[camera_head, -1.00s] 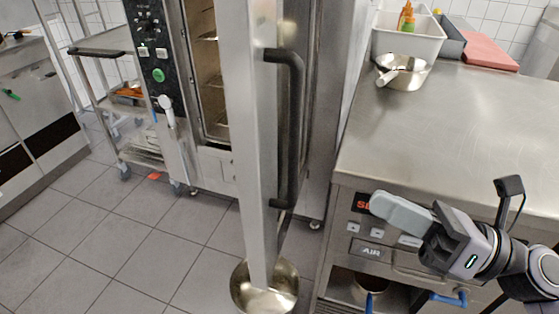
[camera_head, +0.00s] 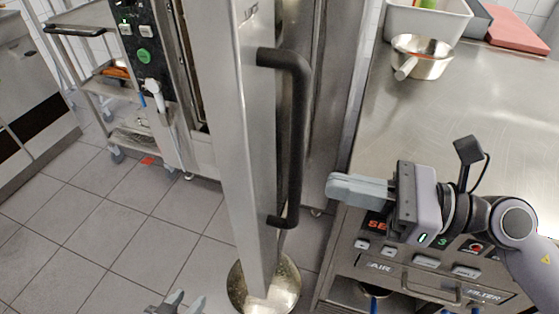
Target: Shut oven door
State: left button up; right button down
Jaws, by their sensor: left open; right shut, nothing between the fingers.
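The oven door (camera_head: 227,130) stands ajar, seen nearly edge-on in the middle of the head view, with a black vertical handle (camera_head: 298,140) on its right face. The oven body (camera_head: 180,115) is behind and to the left of it, and only a narrow strip of the opening shows. My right gripper (camera_head: 335,187) is shut and empty, pointing left, to the right of the handle and apart from it. My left gripper (camera_head: 178,300) is open at the bottom edge, left of the door's lower end; only its fingertips show.
A steel counter (camera_head: 440,110) with a control panel stands at right, bearing a pan (camera_head: 422,58), a white bin (camera_head: 428,20) and a red board (camera_head: 518,30). A metal bowl (camera_head: 284,290) is below the door. A trolley (camera_head: 110,85) stands at left. Tiled floor is clear at lower left.

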aim_at(257, 168)
jog(key=p+x, duration=0.2)
jog(key=x, duration=0.6)
jog(key=shift+w+a+r+p, duration=0.1)
jog(key=shift+a+p, duration=0.05)
jog(key=shift+p, duration=0.15)
jog(key=shift+w+a, duration=0.15)
jog(key=shift+a, duration=0.35)
jog(key=shift+a, duration=0.15)
